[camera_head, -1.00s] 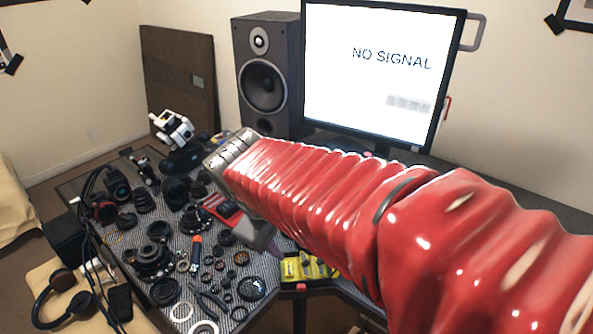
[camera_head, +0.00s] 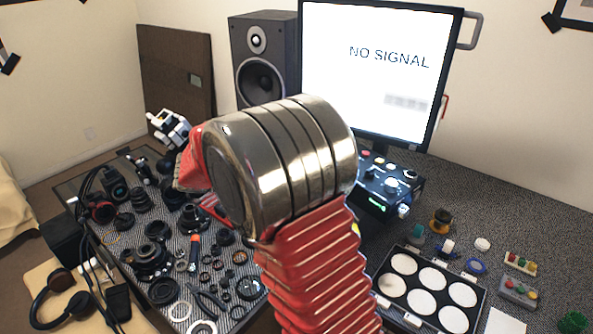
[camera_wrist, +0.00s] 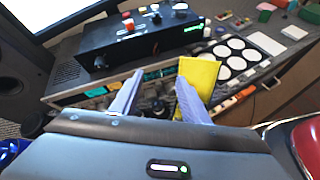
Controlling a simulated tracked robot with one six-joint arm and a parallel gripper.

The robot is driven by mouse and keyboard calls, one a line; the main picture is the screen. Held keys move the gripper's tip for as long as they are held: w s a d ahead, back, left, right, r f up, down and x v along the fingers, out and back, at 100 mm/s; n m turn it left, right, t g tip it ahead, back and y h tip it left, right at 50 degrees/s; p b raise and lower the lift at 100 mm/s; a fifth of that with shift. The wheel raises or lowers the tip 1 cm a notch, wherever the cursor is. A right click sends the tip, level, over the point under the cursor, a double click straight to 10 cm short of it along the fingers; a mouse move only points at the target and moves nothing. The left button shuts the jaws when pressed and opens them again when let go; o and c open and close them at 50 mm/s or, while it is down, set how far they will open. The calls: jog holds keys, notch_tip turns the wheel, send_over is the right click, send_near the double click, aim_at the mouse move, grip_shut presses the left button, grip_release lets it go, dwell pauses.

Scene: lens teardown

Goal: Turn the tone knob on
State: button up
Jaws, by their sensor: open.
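A dark control box (camera_head: 375,205) stands in front of the monitor in the head view, with a large pale knob (camera_head: 391,185), small coloured buttons and a green-lit display. I cannot read which knob is the tone knob. In the wrist view the box (camera_wrist: 140,38) lies beyond my fingers, with a black knob (camera_wrist: 99,62) on its near face and a pale knob (camera_wrist: 181,9) on top. My gripper (camera_wrist: 160,77) is open, its two pale fingers apart and short of the box, with no object held. In the head view my arm hides the gripper.
A yellow piece (camera_wrist: 200,72) lies behind the right finger. A case of white discs (camera_head: 385,303) sits right of my arm. Lens parts crowd the mat at left. A speaker (camera_head: 262,60) and the monitor (camera_head: 380,75) stand behind. The right desk has several small items.

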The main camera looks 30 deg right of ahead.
jog(key=w+f+n+t+h, duration=0.3)
jog(key=w+f+n+h, duration=0.3)
jog(key=w, duration=0.8)
notch_tip(320, 180, down, 3)
jog(key=n, duration=0.2)
jog(key=shift+d+n, duration=0.3)
jog(key=shift+d, duration=0.05)
jog(key=w+d, duration=0.1)
jog(key=d, duration=1.2)
jog(key=shift+w+d, duration=0.35)
jog(key=shift+c, duration=0.3)
jog(key=c, duration=1)
